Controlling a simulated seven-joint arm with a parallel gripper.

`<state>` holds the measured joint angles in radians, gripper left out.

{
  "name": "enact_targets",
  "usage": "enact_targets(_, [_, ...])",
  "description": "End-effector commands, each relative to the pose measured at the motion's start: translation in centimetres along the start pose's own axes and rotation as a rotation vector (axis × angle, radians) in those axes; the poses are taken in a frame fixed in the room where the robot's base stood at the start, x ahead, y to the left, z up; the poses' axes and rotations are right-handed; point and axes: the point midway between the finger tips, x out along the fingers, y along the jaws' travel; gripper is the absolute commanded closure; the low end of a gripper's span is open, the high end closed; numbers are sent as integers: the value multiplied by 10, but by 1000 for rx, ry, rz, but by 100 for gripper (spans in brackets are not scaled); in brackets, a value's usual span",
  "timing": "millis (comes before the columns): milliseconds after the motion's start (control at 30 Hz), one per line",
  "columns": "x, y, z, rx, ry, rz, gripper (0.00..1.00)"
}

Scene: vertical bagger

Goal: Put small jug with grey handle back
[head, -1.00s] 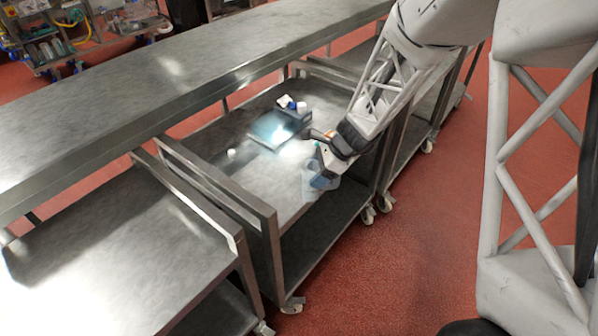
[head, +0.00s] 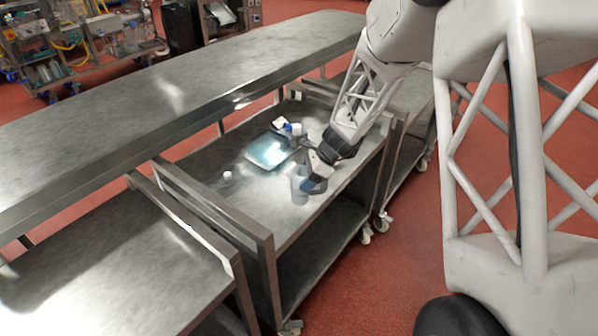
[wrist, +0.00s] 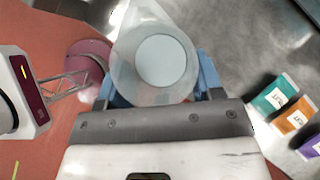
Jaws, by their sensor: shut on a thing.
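A small translucent jug (head: 299,190) is at the front right part of the middle steel trolley's top (head: 250,205). In the wrist view I look down on the jug (wrist: 153,62), with its pale round bottom showing inside the rim. My gripper (head: 314,180) is at the jug's right side in the head view. In the wrist view its blue fingers stand on both sides of the jug (wrist: 158,88), and it is shut on it. The grey handle is not visible. I cannot tell whether the jug touches the trolley top.
A bluish clear tray (head: 266,153) lies behind the jug, with small blue and white items (head: 288,128) behind it. A small white cup (head: 227,176) stands to the left. Teal (wrist: 274,98), orange (wrist: 296,116) and purple (wrist: 311,144) boxes show in the wrist view.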

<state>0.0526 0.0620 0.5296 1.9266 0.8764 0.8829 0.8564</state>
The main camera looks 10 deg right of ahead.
Motion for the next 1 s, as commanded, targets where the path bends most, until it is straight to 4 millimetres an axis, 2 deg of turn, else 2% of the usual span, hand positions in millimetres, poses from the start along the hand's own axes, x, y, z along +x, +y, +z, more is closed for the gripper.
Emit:
enact_targets(300, [6,-47,1,0,0,-1,60])
enact_targets(500, [10,-71,2,-1,0,-1,60])
enact_targets(700, [11,-81,2,-1,0,-2,60])
enact_targets(1000, [11,-82,2,-1,0,-1,60])
